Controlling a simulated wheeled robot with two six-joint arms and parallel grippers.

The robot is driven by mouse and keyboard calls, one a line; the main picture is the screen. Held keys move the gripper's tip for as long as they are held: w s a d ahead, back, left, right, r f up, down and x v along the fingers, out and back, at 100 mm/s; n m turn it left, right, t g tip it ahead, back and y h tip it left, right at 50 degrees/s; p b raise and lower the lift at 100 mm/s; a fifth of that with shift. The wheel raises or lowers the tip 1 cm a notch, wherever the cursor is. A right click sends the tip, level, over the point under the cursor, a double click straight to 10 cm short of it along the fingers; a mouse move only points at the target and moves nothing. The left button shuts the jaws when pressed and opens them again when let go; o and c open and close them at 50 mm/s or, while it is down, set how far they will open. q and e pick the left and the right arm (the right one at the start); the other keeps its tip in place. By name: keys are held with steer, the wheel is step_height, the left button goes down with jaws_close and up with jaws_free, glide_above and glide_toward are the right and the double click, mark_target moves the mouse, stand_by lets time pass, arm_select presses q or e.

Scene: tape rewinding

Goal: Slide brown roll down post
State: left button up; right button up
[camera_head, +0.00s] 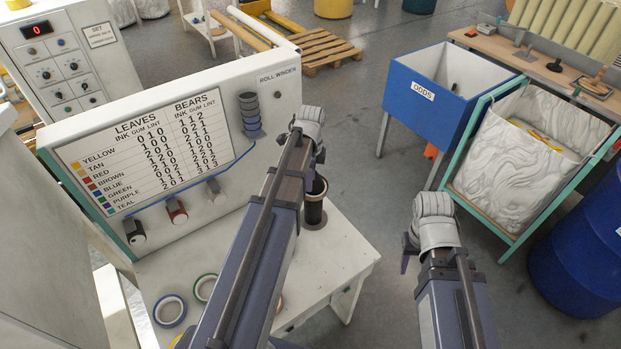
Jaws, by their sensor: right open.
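A dark post (315,211) stands upright on a round grey base on the white table, right of the roll-winder panel. A dark brown-rimmed ring, which may be the brown roll (318,186), shows around its top, partly hidden by my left arm. My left gripper (319,152) is just above and behind the post top in the picture; my own arm hides most of its fingers, so its opening and any contact are unclear. My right gripper (408,254) is open and empty, right of the table and away from the post.
Blue and green tape rings (169,311) lie at the table's front left. The roll-winder panel (150,150) with knobs stands behind. To the right are a blue ODDS bin (425,105), a lined bag cart (510,165) and a blue drum (585,260).

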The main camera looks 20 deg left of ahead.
arm_select(q)
steer(key=shift+o, duration=0.2)
step_height(320, 180, up, 8)
steer(key=p, duration=0.7)
steer(key=shift+p, duration=0.4)
steer(key=shift+f, duration=0.1)
stand_by(0.6)
